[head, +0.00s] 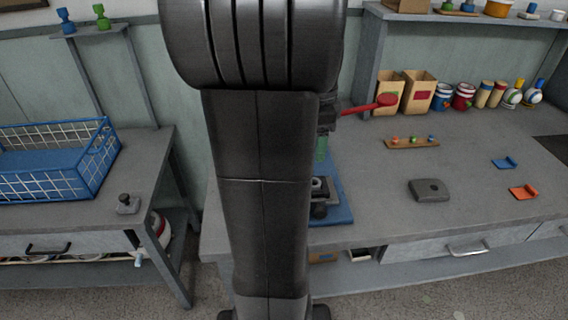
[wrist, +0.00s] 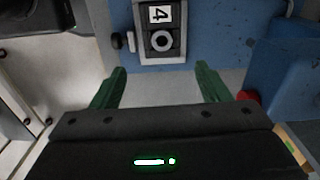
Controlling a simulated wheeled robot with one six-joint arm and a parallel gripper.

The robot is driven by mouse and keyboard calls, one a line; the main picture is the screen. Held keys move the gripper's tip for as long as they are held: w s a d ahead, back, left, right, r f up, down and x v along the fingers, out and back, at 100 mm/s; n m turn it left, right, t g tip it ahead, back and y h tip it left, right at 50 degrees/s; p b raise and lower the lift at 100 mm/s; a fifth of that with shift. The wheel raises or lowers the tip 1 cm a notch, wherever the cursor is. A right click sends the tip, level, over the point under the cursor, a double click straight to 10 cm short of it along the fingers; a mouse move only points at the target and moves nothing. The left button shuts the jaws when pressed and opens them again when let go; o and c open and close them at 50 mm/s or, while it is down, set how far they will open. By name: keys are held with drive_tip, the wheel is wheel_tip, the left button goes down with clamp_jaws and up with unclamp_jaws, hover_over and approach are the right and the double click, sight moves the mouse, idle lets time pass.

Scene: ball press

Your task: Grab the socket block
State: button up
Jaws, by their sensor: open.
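A grey block with a dark round socket and a white label marked 4, which I take as the socket block (wrist: 162,42), sits on a blue base (wrist: 205,50). My gripper (wrist: 160,82) is open in the wrist view, with its two green fingers spread wide. The block lies beyond the fingertips, roughly centred between them, and nothing is between the fingers. In the head view my arm hides most of this area. Part of the block (head: 320,186) and the blue base (head: 338,208) show just right of the arm.
A red-knobbed lever (head: 385,100) sticks out right of my arm. A dark grey block (head: 429,189), a wooden strip with small pieces (head: 411,143) and blue and orange pieces lie on the right bench. A blue wire basket (head: 60,160) stands on the left table.

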drive_tip(key=f, duration=0.7)
drive_tip(key=f+b, duration=0.1)
drive_tip(key=f, duration=0.5)
drive_tip(key=shift+w+d+f, duration=0.1)
drive_tip(key=shift+d+f, duration=0.1)
drive_tip(key=shift+f, duration=0.15)
drive_tip(key=c, duration=0.7)
